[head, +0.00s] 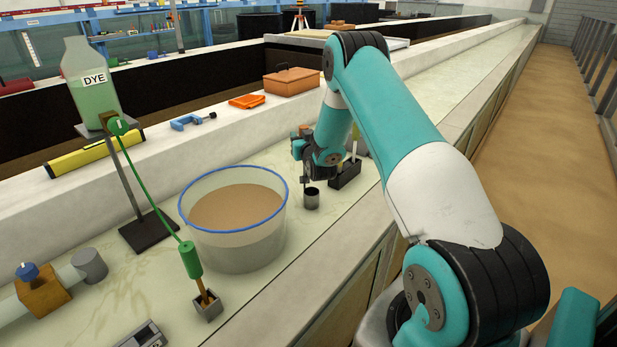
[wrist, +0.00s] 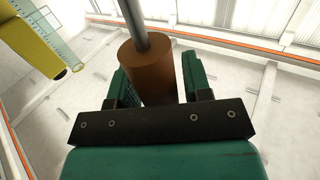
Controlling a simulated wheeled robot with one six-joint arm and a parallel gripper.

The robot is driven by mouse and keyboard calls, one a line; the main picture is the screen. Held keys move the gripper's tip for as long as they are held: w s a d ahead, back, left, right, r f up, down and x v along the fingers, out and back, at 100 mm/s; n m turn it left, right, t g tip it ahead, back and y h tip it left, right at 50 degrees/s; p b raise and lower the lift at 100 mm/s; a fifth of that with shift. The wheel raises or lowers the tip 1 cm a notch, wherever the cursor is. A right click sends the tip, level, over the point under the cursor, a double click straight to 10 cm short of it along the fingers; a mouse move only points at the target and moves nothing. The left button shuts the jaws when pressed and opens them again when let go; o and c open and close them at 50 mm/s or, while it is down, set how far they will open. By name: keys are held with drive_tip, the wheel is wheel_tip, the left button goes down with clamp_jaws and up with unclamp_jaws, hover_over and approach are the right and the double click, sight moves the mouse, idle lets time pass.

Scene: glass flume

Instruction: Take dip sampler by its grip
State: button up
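In the head view my wrist hides most of the grip. I cannot tell whether the cup touches the bench.
A clear bucket with a blue rim (head: 235,215) holding brown liquid stands just left of the cup. A dark block (head: 345,174) stands close on the right. The dye bottle (head: 90,80), an orange-brown box (head: 291,81) and a blue clamp (head: 190,121) are farther off.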

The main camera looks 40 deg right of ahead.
clamp_jaws()
drive_tip(key=shift+r, duration=0.1)
